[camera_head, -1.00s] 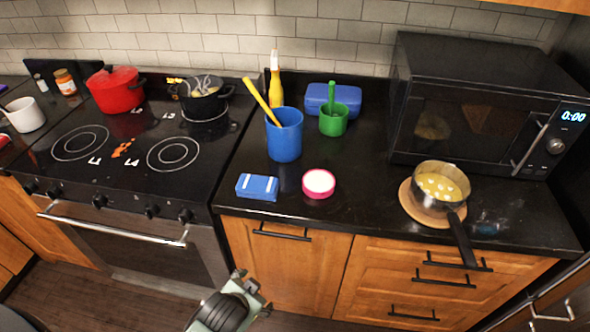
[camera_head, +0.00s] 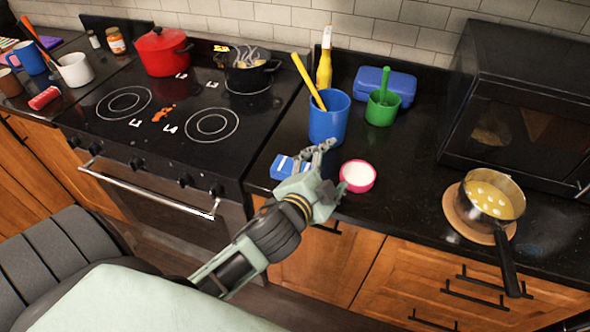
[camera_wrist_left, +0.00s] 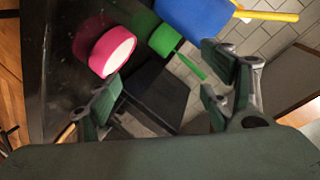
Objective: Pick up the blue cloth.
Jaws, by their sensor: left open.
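The blue cloth (camera_head: 285,167) is a small folded blue block with white stripes. It lies on the black counter near the front edge, just right of the stove, partly covered by my left gripper in the head view. My left gripper (camera_head: 332,167) is open and empty, with its fingers between the cloth and the pink round tub (camera_head: 358,176). The left wrist view also shows this gripper (camera_wrist_left: 162,92) with its fingers spread and nothing between them. I cannot make out the cloth in that view. My right gripper is not in view.
A blue cup (camera_head: 329,118) with a yellow utensil stands behind the gripper. A green cup (camera_head: 382,107) and a blue box (camera_head: 397,80) stand further back. A pan (camera_head: 492,193) sits at the right, its handle over the front edge. The stove (camera_head: 165,112) is left.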

